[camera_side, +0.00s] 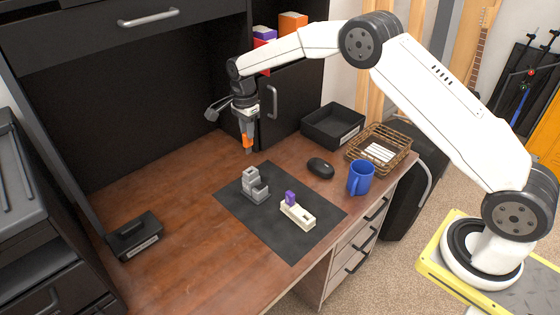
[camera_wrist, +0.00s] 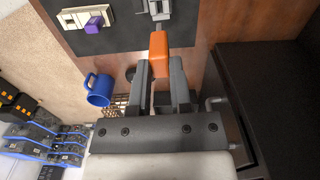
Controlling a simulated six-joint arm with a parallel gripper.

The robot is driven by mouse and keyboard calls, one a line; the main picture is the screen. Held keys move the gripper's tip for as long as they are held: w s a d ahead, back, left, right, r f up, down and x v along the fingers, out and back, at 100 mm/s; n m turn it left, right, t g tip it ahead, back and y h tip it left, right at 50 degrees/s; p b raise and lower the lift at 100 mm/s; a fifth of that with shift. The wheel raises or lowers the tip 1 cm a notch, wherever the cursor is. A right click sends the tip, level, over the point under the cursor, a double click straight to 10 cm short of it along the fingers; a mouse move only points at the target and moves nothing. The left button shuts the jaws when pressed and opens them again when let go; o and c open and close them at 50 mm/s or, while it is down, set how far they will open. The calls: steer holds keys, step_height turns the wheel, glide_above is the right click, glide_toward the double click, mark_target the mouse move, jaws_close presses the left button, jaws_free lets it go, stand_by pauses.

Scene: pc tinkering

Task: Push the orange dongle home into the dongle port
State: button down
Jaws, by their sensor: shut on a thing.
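The orange dongle (camera_side: 247,141) is held between the fingers of my gripper (camera_side: 246,134), in the air near the back edge of the dark mat. In the wrist view the orange dongle (camera_wrist: 158,50) sticks out past both fingertips of my gripper (camera_wrist: 160,72). A grey stepped block (camera_side: 255,187) stands on the mat, to the right of and below the dongle in the side view. A cream block (camera_side: 297,215) with a purple piece (camera_side: 290,198) standing in it lies nearer the front. I cannot make out which of them has the dongle port.
The dark mat (camera_side: 281,237) lies on the wooden desk. A blue mug (camera_side: 360,178), a black mouse (camera_side: 320,168), a wire basket (camera_side: 379,149) and a black tray (camera_side: 333,126) stand to the right. A black box (camera_side: 135,236) is at left. The desk's left part is mostly clear.

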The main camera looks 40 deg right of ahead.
mark_target(248, 140)
stand_by(0.4)
steer(key=shift+f, duration=2.75)
steer(key=shift+f, duration=1.85)
steer(key=shift+c, duration=2.3)
jaws_free()
steer(key=shift+r, duration=0.1)
steer(key=shift+r, duration=2.45)
steer(key=shift+r, duration=0.1)
